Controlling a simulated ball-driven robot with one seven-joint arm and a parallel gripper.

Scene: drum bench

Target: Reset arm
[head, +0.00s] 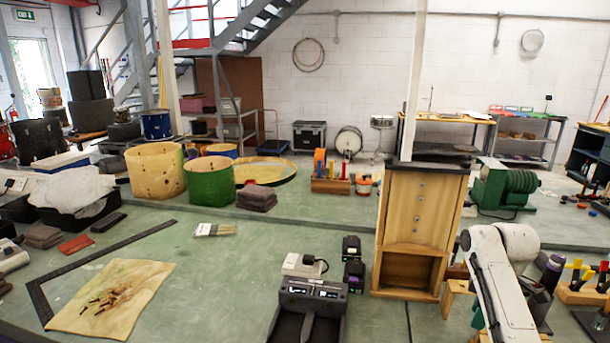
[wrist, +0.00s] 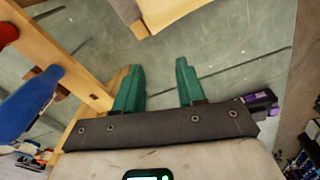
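My gripper (wrist: 158,88) shows in the wrist view with two green fingers spread apart. Nothing is between the fingers, only the green bench top (wrist: 215,40) beyond them. The left finger overlaps the edge of a wooden rack or frame (wrist: 75,62) in the picture; I cannot tell whether they touch.
A wooden cabinet (head: 418,215) stands just left of my arm. A tool rack (head: 583,291) with coloured handles is to its right. A green motor (head: 502,187) sits behind. A black device (head: 310,292) is at front centre.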

